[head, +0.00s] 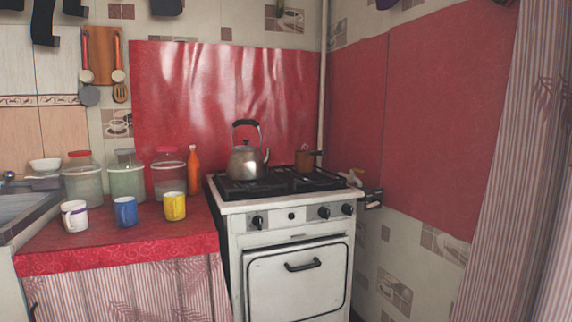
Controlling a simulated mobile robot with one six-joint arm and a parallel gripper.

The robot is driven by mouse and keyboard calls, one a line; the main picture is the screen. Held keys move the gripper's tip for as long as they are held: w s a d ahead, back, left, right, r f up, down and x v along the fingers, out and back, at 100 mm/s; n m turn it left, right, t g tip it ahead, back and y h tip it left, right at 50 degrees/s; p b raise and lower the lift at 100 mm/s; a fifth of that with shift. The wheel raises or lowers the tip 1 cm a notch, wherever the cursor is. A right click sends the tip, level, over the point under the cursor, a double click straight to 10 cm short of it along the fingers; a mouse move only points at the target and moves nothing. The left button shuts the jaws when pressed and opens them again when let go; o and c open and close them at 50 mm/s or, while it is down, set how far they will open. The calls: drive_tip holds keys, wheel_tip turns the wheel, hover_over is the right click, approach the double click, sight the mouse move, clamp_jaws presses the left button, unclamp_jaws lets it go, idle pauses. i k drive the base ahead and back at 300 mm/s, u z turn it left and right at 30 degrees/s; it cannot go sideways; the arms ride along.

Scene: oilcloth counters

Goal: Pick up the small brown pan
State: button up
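The small brown pan (302,160) sits at the back right of the stove top (232,202), on the black grate. Its dark handle points to the right. It stands upright, to the right of a metal kettle (246,163) and apart from it. My gripper is not in the head view.
On the red counter (110,240) left of the stove stand a white mug (74,216), a blue mug (125,211), a yellow mug (174,206), several jars and an orange bottle (193,170). A pipe and valve (372,197) run along the right wall.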

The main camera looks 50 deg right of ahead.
sight(303, 160)
drive_tip(key=u, duration=0.8)
drive_tip(key=k, duration=1.1)
drive_tip(key=z, duration=0.75)
drive_tip(key=i, duration=1.05)
drive_tip(key=u, duration=0.05)
